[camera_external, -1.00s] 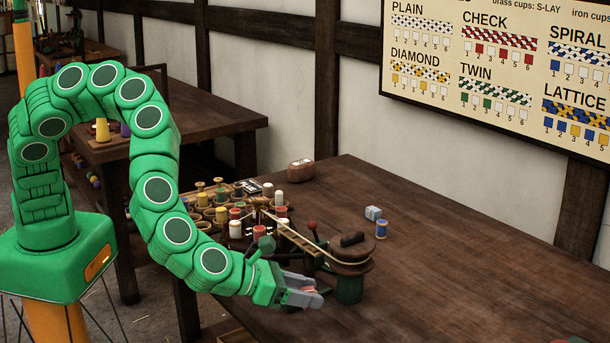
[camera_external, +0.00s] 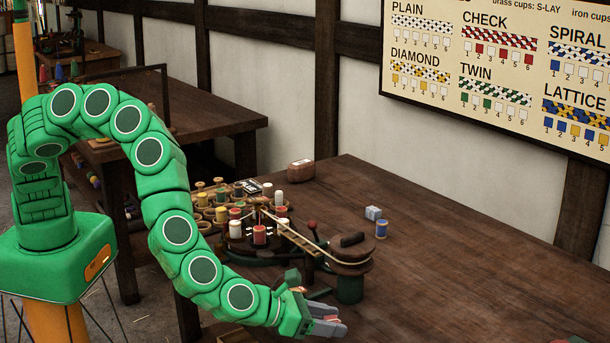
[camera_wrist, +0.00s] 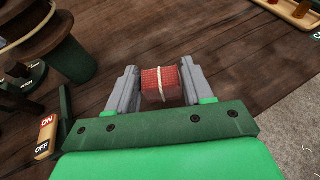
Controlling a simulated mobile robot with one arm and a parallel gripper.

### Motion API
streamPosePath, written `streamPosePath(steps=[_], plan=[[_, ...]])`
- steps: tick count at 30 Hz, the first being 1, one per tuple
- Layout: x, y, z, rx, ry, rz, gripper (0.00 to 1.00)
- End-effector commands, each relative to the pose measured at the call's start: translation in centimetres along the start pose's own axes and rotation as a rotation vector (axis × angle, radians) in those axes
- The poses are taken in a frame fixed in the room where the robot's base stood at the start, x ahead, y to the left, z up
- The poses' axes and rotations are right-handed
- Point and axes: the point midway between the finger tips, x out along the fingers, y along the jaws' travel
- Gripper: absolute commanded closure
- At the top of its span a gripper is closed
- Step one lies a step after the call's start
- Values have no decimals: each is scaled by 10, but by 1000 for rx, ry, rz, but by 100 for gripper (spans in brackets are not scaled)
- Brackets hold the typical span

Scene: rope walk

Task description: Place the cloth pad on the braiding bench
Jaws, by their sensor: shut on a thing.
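My gripper (camera_external: 328,326) is shut on a red woven cloth pad (camera_wrist: 161,84) with a pale band around it. In the wrist view the pad sits between the two grey fingers of the gripper (camera_wrist: 160,76). In the external view the pad is mostly hidden by the fingers. The braiding bench (camera_external: 460,255) is a dark wooden table, and my gripper is over its near part at the bottom of the picture. Whether the pad touches the bench top cannot be told.
A braiding machine (camera_external: 345,255) with several bobbins stands just behind my gripper. A blue spool (camera_external: 382,229), a pale blue block (camera_external: 373,212) and a brown bundle (camera_external: 300,170) lie farther back. The bench's right side is largely clear. Grey floor (camera_wrist: 285,140) shows beyond the bench edge.

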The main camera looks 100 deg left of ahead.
Motion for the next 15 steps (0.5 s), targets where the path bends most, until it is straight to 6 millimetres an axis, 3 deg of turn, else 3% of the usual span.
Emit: streamPosePath(steps=[9,15], plan=[[12,-1,-25,2,-2,1,78],[13,-1,-29,-1,-1,0,78]])
